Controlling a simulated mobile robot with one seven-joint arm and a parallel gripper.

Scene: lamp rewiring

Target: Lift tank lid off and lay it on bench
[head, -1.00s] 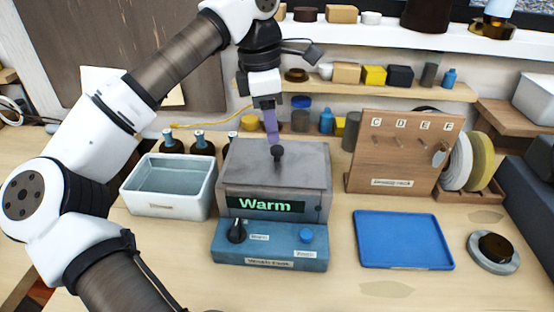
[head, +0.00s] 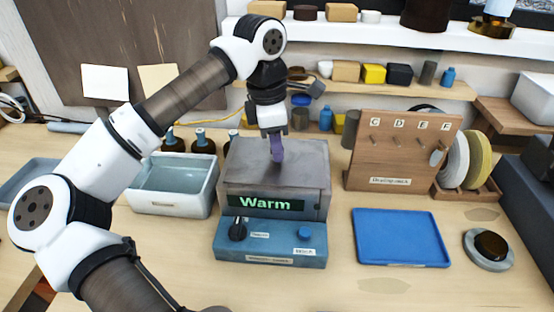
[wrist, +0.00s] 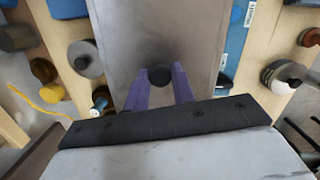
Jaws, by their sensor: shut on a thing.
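The tank (head: 230,207) is a grey box with a green "Warm" display on its front. Its grey lid (head: 310,163) lies flat on top, with no gap that I can make out. The lid's dark round knob shows in the wrist view (wrist: 160,76) between two purple fingers. My gripper (head: 277,154) is above the lid's middle and shut on the knob, which it hides in the head view. The wooden bench (head: 300,285) surrounds the tank.
A blue control box (head: 270,242) with a black dial stands before the tank. A white basin (head: 172,190) is on the left. A blue tray (head: 402,237) and a lettered peg rack (head: 395,150) are on the right. Bare bench lies in front.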

